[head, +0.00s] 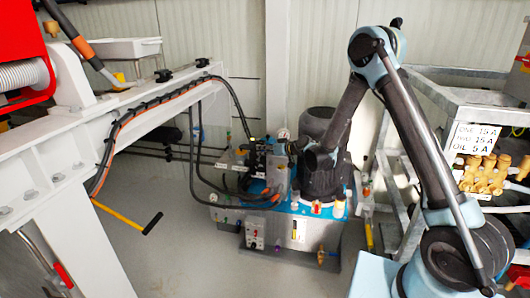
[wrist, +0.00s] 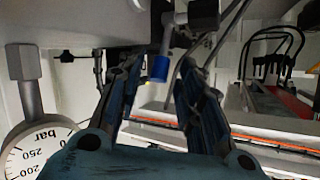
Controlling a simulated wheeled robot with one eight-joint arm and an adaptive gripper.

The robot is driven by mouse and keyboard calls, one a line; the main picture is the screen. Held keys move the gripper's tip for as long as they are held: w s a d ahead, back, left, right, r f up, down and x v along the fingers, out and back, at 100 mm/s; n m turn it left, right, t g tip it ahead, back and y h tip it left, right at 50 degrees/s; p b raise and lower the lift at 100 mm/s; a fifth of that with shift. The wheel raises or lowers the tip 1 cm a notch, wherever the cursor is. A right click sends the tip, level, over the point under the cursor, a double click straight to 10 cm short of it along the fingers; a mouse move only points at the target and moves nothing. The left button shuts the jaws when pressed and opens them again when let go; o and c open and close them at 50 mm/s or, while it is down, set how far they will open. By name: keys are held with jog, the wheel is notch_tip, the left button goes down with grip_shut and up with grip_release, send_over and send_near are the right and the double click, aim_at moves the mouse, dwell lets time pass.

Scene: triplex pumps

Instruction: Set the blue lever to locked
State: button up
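A blue lever end (wrist: 158,68) hangs from a short grey rod under a dark block in the wrist view. My gripper (wrist: 158,74) is open, with one dark blue finger on each side of the lever. A gap shows between the lever and each finger; I cannot tell how far the lever lies beyond the fingertips. In the head view my gripper (head: 293,147) is at the valve block on the blue-topped pump unit (head: 294,231). The lever cannot be made out there.
A pressure gauge (wrist: 40,145) marked in bar stands close on the left in the wrist view. Dark hoses (head: 194,155) run to the unit from a white beam (head: 110,118). A metal rack (head: 455,92) with brass valves (head: 483,173) stands to the right.

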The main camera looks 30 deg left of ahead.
jog(key=v, duration=1.2)
jog(key=shift+f, duration=0.1)
